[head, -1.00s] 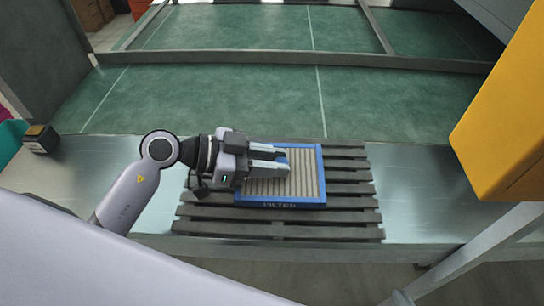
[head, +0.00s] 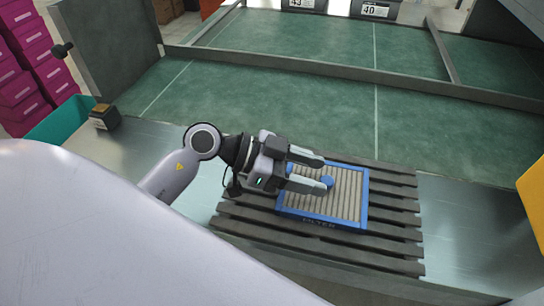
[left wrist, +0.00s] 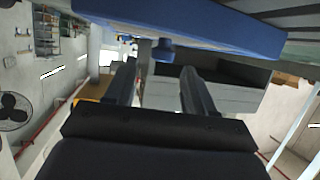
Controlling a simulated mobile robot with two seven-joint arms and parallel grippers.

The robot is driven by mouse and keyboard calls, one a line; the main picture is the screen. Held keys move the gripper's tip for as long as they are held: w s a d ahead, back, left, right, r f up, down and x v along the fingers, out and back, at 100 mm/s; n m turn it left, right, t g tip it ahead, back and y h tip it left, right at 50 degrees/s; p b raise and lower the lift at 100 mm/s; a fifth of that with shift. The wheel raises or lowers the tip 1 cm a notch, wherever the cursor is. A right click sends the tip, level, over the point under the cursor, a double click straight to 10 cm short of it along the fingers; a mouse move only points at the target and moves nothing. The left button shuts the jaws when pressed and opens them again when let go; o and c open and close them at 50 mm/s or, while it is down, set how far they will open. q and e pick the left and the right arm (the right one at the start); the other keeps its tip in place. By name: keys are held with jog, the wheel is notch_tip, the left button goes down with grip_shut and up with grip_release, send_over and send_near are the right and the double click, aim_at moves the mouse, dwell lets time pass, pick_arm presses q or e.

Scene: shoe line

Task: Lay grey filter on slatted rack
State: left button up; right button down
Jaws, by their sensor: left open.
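The filter (head: 345,205), with grey-beige pleats in a blue frame, lies on the dark slatted rack (head: 395,251) in the head view. Its front edge carries the lettering FILTER. A small blue knob (head: 327,182) shows on it near my left fingertips. My left gripper (head: 323,174) is open, reaching in from the left over the filter's left half. In the left wrist view, the filter's blue edge (left wrist: 200,28) crosses the top, and the knob (left wrist: 163,50) sits between and beyond the two open fingers (left wrist: 160,82). My right gripper is not in view.
The rack stands on a metal ledge (head: 470,225) before a green belt (head: 290,70). A small dark box (head: 104,117) and a teal bin (head: 58,122) are at the left. A yellow part (head: 534,190) juts in at right. Bare ledge lies either side of the rack.

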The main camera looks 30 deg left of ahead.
pick_arm(q)
jog(key=v, duration=0.9)
jog(key=shift+w+d+r+p, duration=0.1)
jog(key=shift+r+p, duration=0.1)
jog(key=shift+p, duration=0.15)
jog(key=shift+s+a+r, duration=0.3)
jog(key=shift+a, duration=0.3)
